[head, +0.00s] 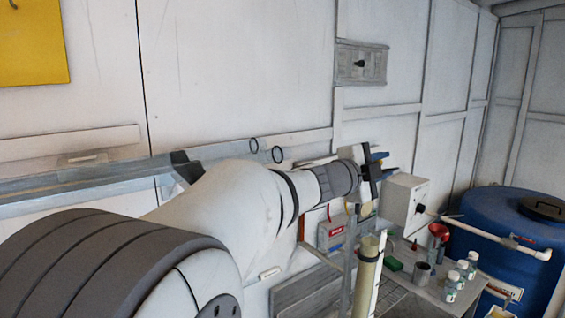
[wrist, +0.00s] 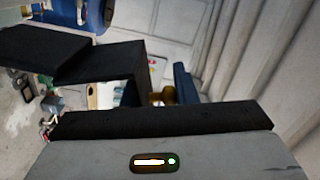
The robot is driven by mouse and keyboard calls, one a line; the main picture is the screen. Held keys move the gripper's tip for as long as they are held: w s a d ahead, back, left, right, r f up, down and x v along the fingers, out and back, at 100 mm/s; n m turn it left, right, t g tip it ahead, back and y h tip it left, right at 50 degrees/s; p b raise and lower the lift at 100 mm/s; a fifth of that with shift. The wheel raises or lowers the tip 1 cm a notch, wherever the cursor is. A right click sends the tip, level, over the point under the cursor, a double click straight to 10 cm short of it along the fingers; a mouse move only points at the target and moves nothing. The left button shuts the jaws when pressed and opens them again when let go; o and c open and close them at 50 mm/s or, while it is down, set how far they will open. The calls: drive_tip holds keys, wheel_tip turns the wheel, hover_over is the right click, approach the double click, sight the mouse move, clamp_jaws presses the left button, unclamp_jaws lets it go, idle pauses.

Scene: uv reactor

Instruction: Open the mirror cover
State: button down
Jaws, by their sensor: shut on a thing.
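My gripper (head: 383,163) shows in the head view at the far end of my outstretched arm, with blue fingers beyond a black mount. In the wrist view one blue finger (wrist: 185,84) shows beside a dark angular piece (wrist: 72,58), which I take for the mirror cover. The piece hides the other finger. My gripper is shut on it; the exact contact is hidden. In the head view my wrist and gripper block the cover, so how far it stands open cannot be told.
A grey control box (head: 407,201) stands just right of my gripper. Below are a tall cylinder (head: 367,275), a red funnel (head: 439,232) and several bottles on a bench. A blue barrel (head: 500,235) stands at right. Long grey tubes (head: 90,182) run along the wall behind my arm.

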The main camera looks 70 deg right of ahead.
drive_tip(key=shift+r, duration=0.4)
drive_tip(key=c, duration=1.5)
unclamp_jaws()
drive_tip(key=shift+d, duration=0.1)
drive_tip(key=shift+o, duration=1.3)
drive_tip(key=shift+s+f, duration=0.15)
drive_tip(key=shift+f, duration=0.15)
